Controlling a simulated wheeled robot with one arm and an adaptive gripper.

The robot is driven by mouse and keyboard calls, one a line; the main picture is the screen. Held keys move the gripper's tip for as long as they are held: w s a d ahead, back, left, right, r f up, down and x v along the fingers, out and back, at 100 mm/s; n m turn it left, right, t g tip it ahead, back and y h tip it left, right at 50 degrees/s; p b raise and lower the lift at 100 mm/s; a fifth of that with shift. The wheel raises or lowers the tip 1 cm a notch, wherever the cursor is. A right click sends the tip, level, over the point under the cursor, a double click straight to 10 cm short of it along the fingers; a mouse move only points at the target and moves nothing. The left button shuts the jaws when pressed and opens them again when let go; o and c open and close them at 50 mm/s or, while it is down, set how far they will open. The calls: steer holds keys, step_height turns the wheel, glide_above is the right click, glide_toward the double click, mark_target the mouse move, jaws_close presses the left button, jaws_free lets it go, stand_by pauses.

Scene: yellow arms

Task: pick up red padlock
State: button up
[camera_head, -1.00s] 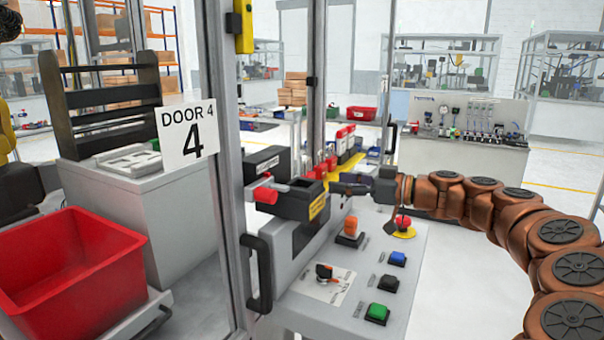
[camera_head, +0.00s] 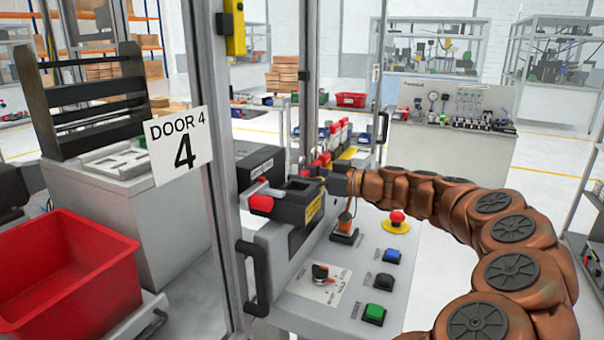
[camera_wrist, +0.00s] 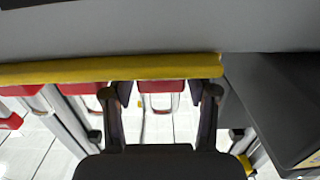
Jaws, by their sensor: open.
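Several red padlocks with silver shackles hang in a row along a yellow bar (camera_wrist: 60,72) in the wrist view. One red padlock (camera_wrist: 162,86) lies between the fingers of my gripper (camera_wrist: 160,94), which is open with one finger on each side of it. Whether the fingers touch it cannot be told. Another red padlock (camera_wrist: 82,88) is just left of the left finger, and one more (camera_wrist: 18,90) is farther left. In the head view, small red padlocks (camera_head: 322,160) show behind the black box, and my gripper is mostly hidden near there.
A black box (camera_head: 297,202) with a red-tipped lever stands beside the padlocks. The panel below has an orange switch (camera_head: 345,232), a red emergency button (camera_head: 397,217), and blue and green buttons. A door frame with handle (camera_head: 258,278) and a red bin (camera_head: 65,275) are left.

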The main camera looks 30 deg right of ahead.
steer(key=shift+a, duration=0.1)
steer(key=c, duration=1)
steer(key=shift+r+b, duration=0.3)
steer(key=shift+r, duration=0.1)
step_height(320, 180, up, 2)
steer(key=shift+r+b, duration=0.25)
steer(key=shift+b, duration=0.35)
steer(key=s+d+b, duration=0.1)
steer(key=s, duration=0.4)
steer(key=s+d+r+b, duration=0.1)
steer(key=s+b, duration=0.1)
steer(key=s, duration=0.3)
steer(key=s+b, duration=0.1)
steer(key=s, duration=0.4)
steer(key=shift+s+d+r+b, duration=0.35)
steer(key=shift+d, duration=0.05)
